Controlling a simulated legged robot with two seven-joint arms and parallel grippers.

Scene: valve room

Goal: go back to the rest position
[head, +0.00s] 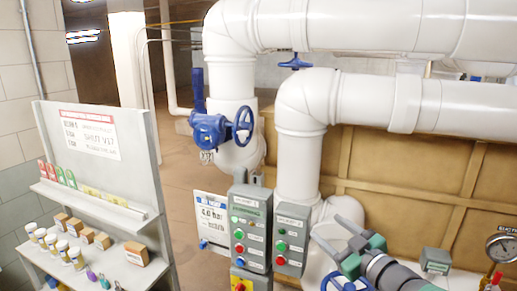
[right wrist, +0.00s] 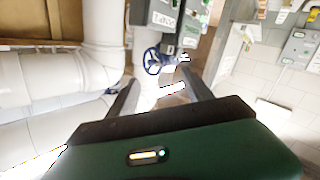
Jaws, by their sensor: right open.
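My right gripper (head: 326,228) is at the lower right of the head view, its two grey fingers spread apart with nothing between them. It is beside the white vertical pipe and right of the grey button boxes, apart from them as far as I can tell. In the right wrist view its fingers (right wrist: 158,76) are also apart and empty. A blue handwheel (right wrist: 152,62) shows beyond the fingers there. My left gripper is in neither view.
Large white pipes (head: 370,100) cross the upper right. A blue valve (head: 210,128) sits on one pipe. Grey button boxes (head: 292,240) stand left of my right gripper. A shelf rack (head: 100,215) with small boxes and jars stands at left. A gauge (head: 503,246) is at far right.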

